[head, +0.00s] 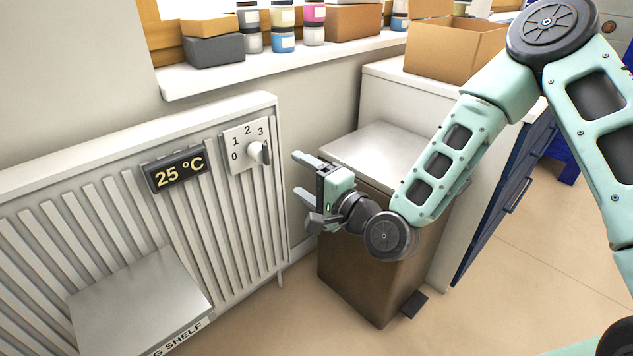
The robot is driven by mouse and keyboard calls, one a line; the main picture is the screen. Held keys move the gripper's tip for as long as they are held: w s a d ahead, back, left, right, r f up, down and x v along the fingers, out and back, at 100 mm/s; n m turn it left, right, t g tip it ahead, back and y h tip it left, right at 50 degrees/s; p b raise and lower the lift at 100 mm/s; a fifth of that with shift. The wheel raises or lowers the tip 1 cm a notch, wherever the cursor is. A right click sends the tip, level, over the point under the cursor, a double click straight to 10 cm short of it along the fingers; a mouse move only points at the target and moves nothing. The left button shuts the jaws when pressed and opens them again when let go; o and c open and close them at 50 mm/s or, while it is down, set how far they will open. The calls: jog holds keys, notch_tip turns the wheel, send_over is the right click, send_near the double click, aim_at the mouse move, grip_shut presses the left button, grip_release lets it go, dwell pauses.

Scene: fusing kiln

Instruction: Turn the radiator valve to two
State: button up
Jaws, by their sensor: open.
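The radiator valve (258,153) is a white knob on a pale plate marked 0, 1, 2 and 3, at the upper right end of the white radiator (130,205). The knob sits below the 3, at the plate's right side. Its pointer seems to face up toward the 3, but it is too small to be sure. My gripper (300,175) is open and empty, to the right of the valve and a little lower in the picture. Its two fingers point left toward the radiator, apart from the knob.
A black display (178,172) reading 25 °C sits left of the valve. A grey shelf (140,295) stands before the radiator. A pedal bin (352,260) is beneath and behind my gripper. A windowsill (225,80) with boxes and jars runs above.

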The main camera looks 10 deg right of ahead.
jog(key=v, duration=0.3)
jog(key=shift+s+d, duration=0.1)
jog(key=shift+s, duration=0.15)
jog(key=s+a+f+n+g+h, duration=0.3)
jog(key=s+f+n+g, duration=0.1)
jog(key=s+n+g, duration=0.75)
jog(key=s+d+r+n+g+h, duration=0.25)
jog(key=s+d+r+n, duration=0.2)
jog(key=s, duration=0.25)
jog(key=s+d+r+n+g+h, duration=0.1)
jog(key=s+d+r+n+h, duration=0.3)
jog(key=s, duration=0.4)
notch_tip(320, 180, up, 27)
jog(key=m+p, duration=0.1)
jog(key=p, duration=2.7)
jog(key=shift+w+d, duration=0.25)
jog(key=shift+w, duration=0.15)
jog(key=shift+f, duration=0.1)
